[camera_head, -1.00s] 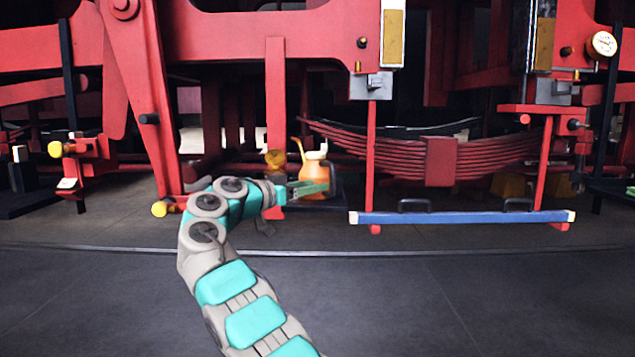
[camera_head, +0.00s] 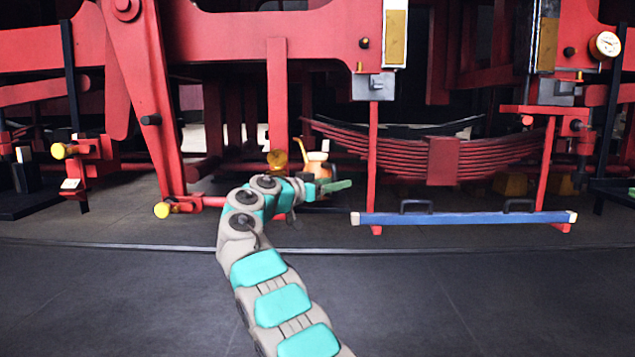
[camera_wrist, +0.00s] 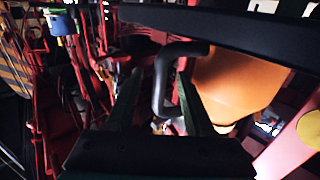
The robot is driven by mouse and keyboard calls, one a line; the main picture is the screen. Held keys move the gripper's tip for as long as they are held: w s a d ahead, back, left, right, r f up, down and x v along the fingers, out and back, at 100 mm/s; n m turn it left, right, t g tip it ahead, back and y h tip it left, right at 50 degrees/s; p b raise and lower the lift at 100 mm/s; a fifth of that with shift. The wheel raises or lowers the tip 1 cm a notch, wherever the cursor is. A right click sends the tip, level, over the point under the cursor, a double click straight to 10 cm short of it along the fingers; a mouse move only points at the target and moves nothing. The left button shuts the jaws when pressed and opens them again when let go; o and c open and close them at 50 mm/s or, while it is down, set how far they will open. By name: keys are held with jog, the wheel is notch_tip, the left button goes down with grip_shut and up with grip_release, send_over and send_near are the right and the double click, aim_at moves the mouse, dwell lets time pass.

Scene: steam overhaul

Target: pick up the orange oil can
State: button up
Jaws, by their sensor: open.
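The orange oil can (camera_head: 318,160) stands upright beneath the red frame in the head view, its lower part hidden behind my gripper (camera_head: 340,186). In the wrist view the can's orange body (camera_wrist: 235,85) fills the right of centre, close to the right finger. A dark bent handle (camera_wrist: 162,85) shows between the two open fingers of my gripper (camera_wrist: 158,78), and appears to belong to the can. The handle does not look clamped. Whether either finger touches the can is not clear.
A red post (camera_head: 278,95) rises just left of the can. Dark open floor (camera_head: 480,300) lies in front.

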jog(key=shift+c, duration=0.4)
grip_shut()
dwell(0.9)
